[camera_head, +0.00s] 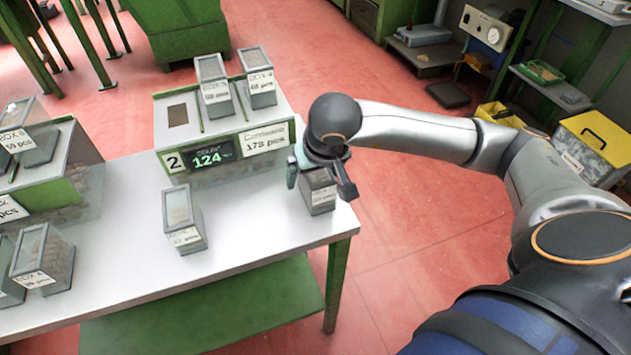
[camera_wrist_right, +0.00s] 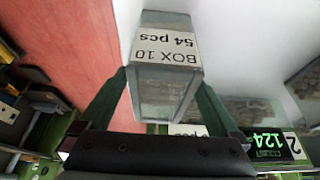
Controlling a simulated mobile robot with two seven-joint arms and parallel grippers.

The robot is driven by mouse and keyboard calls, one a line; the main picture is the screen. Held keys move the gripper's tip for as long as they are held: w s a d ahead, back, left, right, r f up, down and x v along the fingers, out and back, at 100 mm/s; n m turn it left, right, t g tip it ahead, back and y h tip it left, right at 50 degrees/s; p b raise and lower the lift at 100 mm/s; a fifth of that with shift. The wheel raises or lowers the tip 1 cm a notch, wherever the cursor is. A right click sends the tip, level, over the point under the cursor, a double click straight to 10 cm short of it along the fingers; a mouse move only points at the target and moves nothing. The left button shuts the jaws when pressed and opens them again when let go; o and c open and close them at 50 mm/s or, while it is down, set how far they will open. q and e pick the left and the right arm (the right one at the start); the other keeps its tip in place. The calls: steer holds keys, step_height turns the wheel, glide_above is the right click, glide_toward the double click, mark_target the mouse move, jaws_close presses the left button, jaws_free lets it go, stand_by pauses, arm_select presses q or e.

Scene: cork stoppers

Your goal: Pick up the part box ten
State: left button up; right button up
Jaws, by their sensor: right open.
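Box ten (camera_wrist_right: 165,75) fills the middle of the right wrist view, with a label reading "BOX 10, 54 pcs". In the head view box ten (camera_head: 319,199) stands on the white table (camera_head: 250,240) near its right edge, its top partly hidden by my right gripper. My right gripper (camera_head: 320,180) is open over it, one finger on each side. In the right wrist view its green fingers (camera_wrist_right: 165,95) flank the box; I cannot tell whether they touch it. My left gripper is not in view.
Another part box (camera_head: 183,222) stands to the left on the table. Behind is a green and white station (camera_head: 215,155) showing 2 and 124, with two boxes on top. More boxes stand at the far left. Red floor (camera_head: 420,290) lies right of the table.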

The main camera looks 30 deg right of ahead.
steer(key=shift+f, duration=0.15)
stand_by(0.4)
steer(key=c, duration=1.5)
